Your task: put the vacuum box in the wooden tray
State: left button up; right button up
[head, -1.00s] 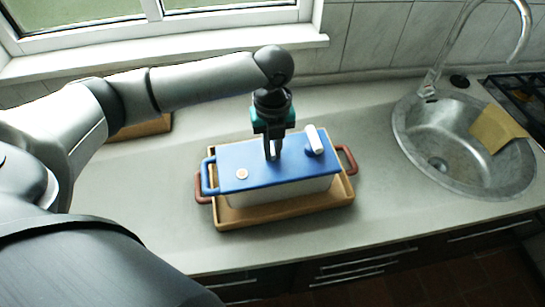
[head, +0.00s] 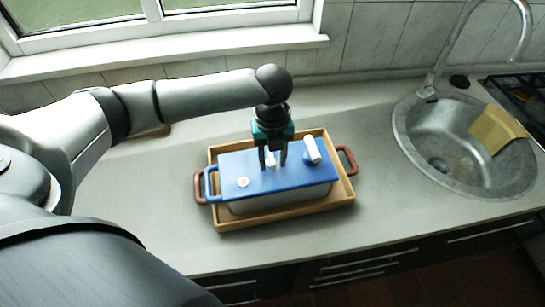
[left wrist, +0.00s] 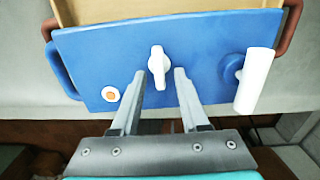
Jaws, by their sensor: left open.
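The vacuum box (head: 235,178) has a blue lid with a white knob, a white pump handle and a round button; its body is pale. It sits inside the wooden tray (head: 325,140), which has reddish-brown handles at its ends. My left gripper (head: 273,166) is over the middle of the lid, its fingers open. In the left wrist view the blue lid (left wrist: 105,60) fills the middle, and the white knob (left wrist: 159,66) stands between and just beyond the open fingertips, not gripped. My right gripper is not in view.
A round steel sink (head: 415,150) with a yellow-brown cloth (head: 495,129) lies to the right, under a tap (head: 470,30). A wooden item shows partly behind my left arm. The counter (head: 385,220) around the tray is mostly clear.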

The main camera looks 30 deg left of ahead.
pick_arm(q)
notch_tip(320, 180, up, 12)
jog(key=p, duration=0.1)
jog(key=shift+r, duration=0.2)
